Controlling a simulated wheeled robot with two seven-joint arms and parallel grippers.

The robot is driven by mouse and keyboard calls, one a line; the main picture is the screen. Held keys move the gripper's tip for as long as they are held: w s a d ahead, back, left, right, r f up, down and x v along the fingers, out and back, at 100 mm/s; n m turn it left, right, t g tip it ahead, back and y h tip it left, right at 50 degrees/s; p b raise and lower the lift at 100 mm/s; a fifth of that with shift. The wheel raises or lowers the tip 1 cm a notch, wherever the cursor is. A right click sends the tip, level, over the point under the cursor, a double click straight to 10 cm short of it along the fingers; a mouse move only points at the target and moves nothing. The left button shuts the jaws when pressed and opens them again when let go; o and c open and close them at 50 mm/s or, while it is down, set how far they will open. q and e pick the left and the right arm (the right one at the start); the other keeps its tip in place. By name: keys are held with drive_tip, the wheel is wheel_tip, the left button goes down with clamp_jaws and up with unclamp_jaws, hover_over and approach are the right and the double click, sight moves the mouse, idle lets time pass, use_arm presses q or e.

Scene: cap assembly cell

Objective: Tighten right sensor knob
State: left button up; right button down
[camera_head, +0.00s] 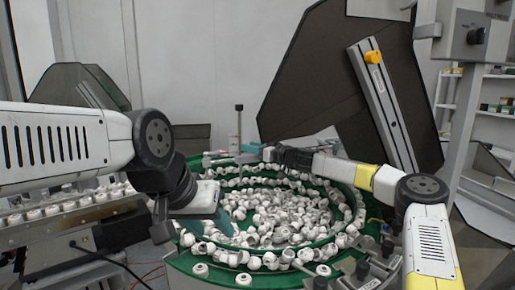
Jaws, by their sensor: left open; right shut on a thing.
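My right gripper (270,154) reaches left across the far side of the green bowl feeder (350,196). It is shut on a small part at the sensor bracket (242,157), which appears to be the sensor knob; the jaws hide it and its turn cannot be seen. An upright post (239,128) with a dark top stands just left of this gripper. My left gripper (217,222) is open, low over the left part of the bowl, apart from the bracket; its fingers are hard to make out.
Many white caps (275,215) fill the bowl and its spiral track. A linear track with caps (65,205) runs off to the left. A tilted dark panel with a grey rail (382,105) stands behind right. Clamps and knobs (365,270) sit at the front right rim.

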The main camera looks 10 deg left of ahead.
drive_tip(key=shift+m+t+h, duration=0.3)
drive_tip(key=shift+t, duration=0.1)
drive_tip(key=shift+w+d+r+m+t+h, duration=0.1)
drive_tip(key=shift+w+d+m+t+h, duration=0.2)
drive_tip(key=shift+m+t+h, duration=1.3)
drive_tip(key=shift+w+d+r+m+t+h, duration=0.15)
drive_tip(key=shift+d+m+t+h, duration=0.35)
drive_tip(key=shift+m+h, duration=1.15)
drive_tip(key=shift+w+d+f+m+t+h, duration=0.1)
drive_tip(key=shift+w+d+m+t+h, duration=0.1)
drive_tip(key=shift+m+t+h, duration=1.5)
drive_tip(key=shift+d+n+g+h, duration=0.1)
drive_tip(key=shift+n+g+h, duration=0.2)
drive_tip(key=shift+n+h, duration=0.35)
drive_tip(key=c, duration=1)
unclamp_jaws()
